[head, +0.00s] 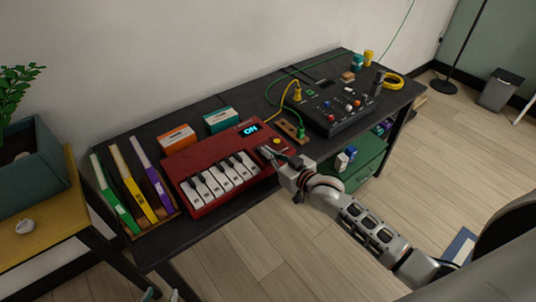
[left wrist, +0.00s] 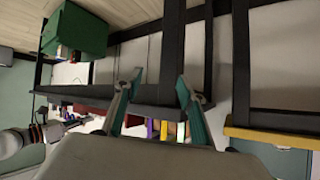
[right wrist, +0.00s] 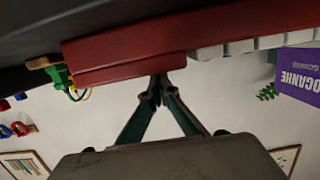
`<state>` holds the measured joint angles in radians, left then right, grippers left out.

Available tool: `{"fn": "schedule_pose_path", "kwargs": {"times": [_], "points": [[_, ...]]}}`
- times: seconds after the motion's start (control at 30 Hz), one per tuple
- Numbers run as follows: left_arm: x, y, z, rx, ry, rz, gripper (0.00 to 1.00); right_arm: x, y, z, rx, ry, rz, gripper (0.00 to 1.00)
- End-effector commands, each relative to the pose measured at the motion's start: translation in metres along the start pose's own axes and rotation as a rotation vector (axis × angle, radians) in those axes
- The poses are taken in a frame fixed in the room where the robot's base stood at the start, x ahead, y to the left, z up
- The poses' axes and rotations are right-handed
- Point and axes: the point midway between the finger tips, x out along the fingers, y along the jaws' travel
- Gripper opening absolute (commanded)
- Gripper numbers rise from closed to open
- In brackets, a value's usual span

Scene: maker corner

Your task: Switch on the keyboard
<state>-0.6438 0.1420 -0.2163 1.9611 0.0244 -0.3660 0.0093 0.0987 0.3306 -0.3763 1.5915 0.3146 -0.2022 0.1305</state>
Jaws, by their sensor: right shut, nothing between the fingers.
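The red keyboard (head: 216,166) sits on the black table, its white keys facing the front. Its small display (head: 249,128) is lit and reads "ON". A yellow round control (head: 277,141) is at its right end. My right gripper (head: 268,152) is shut and empty, with its fingertips at the keyboard's right end, near the yellow control. In the right wrist view the shut fingertips (right wrist: 158,86) are close against the red body (right wrist: 120,60); contact is unclear. My left gripper (head: 160,294) is at the bottom edge, open and empty in the left wrist view (left wrist: 157,88).
A black mixer (head: 340,108) stands right of the keyboard, with cables behind. Orange (head: 177,139) and teal (head: 221,120) boxes stand behind the keyboard. Several colored upright items (head: 137,186) stand at its left. A green drawer unit (head: 360,165) is under the table.

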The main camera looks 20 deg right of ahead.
Motion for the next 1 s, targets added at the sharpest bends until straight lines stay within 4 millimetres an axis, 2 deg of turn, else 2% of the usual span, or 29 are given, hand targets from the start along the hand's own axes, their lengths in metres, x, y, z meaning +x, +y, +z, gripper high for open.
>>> {"fn": "schedule_pose_path", "kwargs": {"times": [0.2, 0.5, 0.57, 0.63, 0.7, 0.8, 1.0], "points": [[-0.002, -0.001, -0.004, -0.001, 0.004, -0.002, 0.4, -0.001, 0.0, 0.0, 0.0, -0.005, 0.0, 0.0], [-0.021, -0.005, -0.03, 0.002, 0.001, -0.003, 0.4, -0.004, 0.004, -0.031, -0.001, -0.003, 0.002, 0.0], [-0.024, -0.009, -0.031, 0.002, -0.01, -0.01, 0.4, -0.004, 0.005, -0.038, 0.0, -0.003, 0.002, 0.0], [-0.028, -0.017, -0.021, 0.001, -0.038, -0.023, 0.4, -0.005, 0.006, -0.044, 0.0, -0.003, 0.002, 0.0], [-0.026, -0.022, 0.001, -0.004, -0.073, -0.036, 0.4, -0.02, 0.006, -0.038, 0.0, -0.004, 0.001, 0.0], [-0.027, -0.022, 0.013, -0.004, -0.092, -0.037, 0.4, -0.042, 0.005, -0.035, -0.001, -0.004, 0.001, 0.0], [-0.027, -0.015, 0.005, -0.014, -0.077, -0.03, 0.4, -0.078, 0.005, -0.034, 0.0, -0.003, 0.001, 0.0]]}}
